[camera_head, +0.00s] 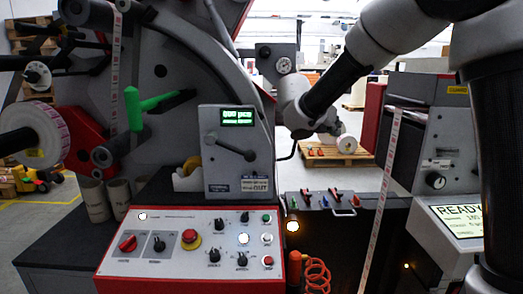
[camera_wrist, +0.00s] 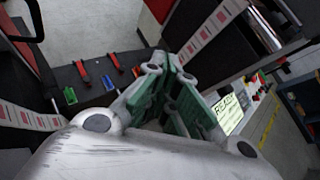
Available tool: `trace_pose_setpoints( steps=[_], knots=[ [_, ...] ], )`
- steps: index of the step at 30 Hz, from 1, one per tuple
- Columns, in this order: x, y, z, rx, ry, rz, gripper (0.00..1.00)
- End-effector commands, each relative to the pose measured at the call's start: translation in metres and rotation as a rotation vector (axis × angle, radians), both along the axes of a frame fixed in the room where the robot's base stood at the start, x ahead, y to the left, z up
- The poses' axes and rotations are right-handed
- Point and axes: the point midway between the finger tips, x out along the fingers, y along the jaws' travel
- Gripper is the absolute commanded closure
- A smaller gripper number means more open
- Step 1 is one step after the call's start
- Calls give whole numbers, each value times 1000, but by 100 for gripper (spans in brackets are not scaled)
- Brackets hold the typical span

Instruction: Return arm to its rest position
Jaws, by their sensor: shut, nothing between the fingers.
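My arm (camera_head: 345,85) reaches in from the upper right of the head view, bent, with its wrist end above the black table. My gripper (camera_wrist: 168,68) shows in the wrist view, its green-padded fingers close together with nothing between them. It is apart from the machine parts seen around it. In the head view I cannot make out the fingers clearly.
The control panel (camera_head: 195,250) and grey display box (camera_head: 238,150) stand at centre left. A label web (camera_head: 380,200) runs down in front of the printer (camera_head: 440,150). Small coloured-handled tools (camera_head: 333,195) lie on the black table. A pallet (camera_head: 338,157) is behind.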

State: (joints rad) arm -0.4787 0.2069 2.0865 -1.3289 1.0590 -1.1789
Motion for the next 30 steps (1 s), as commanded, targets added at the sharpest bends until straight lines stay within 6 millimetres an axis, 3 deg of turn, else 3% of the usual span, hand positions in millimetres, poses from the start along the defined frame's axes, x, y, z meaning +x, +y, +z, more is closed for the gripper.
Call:
trace_pose_setpoints(
  steps=[1,3,7,9,12,15,18,21,30],
  knots=[
    [-30,-25,-9,179,-70,-171,100],
    [-79,-57,-26,445,-186,-464,100],
    [-179,-96,-52,865,-410,-1055,100],
    [-232,-104,-64,1051,-519,-1372,100],
    [-293,-104,-75,1254,-626,-1739,100],
    [-335,-99,-78,1410,-666,-1947,100],
    [-359,-102,-74,1521,-701,-2012,100],
    [-369,-113,-63,1592,-765,-2005,100],
    [-374,-122,-53,1635,-822,-2006,100]
  ],
)
